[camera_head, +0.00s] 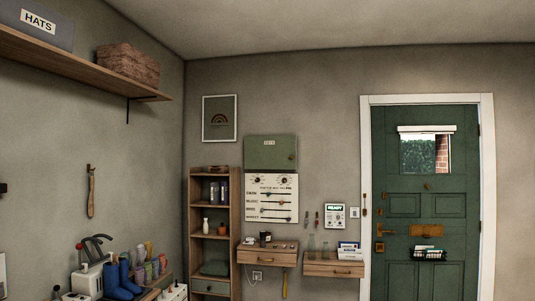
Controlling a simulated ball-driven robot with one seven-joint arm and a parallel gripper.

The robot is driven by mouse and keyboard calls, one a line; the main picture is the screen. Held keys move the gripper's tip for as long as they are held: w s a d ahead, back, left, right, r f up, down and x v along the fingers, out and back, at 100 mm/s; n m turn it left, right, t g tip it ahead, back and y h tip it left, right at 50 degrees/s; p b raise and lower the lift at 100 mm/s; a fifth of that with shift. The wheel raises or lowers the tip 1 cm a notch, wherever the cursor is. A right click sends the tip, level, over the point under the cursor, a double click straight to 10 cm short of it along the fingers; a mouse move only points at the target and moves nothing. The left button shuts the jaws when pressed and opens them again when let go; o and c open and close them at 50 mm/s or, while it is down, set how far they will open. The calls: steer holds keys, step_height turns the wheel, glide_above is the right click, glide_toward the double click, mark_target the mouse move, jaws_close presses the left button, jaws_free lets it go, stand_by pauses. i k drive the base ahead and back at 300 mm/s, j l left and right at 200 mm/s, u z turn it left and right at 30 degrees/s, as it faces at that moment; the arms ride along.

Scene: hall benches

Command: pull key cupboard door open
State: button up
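The key cupboard (262,157) is a green, flat box on the back wall, right of the tall wooden shelf. A small pale label, too small to read surely, sits near its top. A small round brass-coloured knob (291,157) is on the right side of its front. The cupboard door appears shut. My gripper is not in view, and the cupboard is some way off across the room.
A white panel (271,215) hangs directly below the cupboard. Wooden wall drawers (267,258) stick out beneath it. A tall shelf (211,249) stands to its left. A green door (402,240) is at the right.

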mark_target(261, 152)
steer(key=i, duration=2.25)
steer(key=i+z, duration=0.1)
steer(key=i, duration=2.15)
steer(key=i+j+z, duration=0.1)
steer(key=i, duration=1.05)
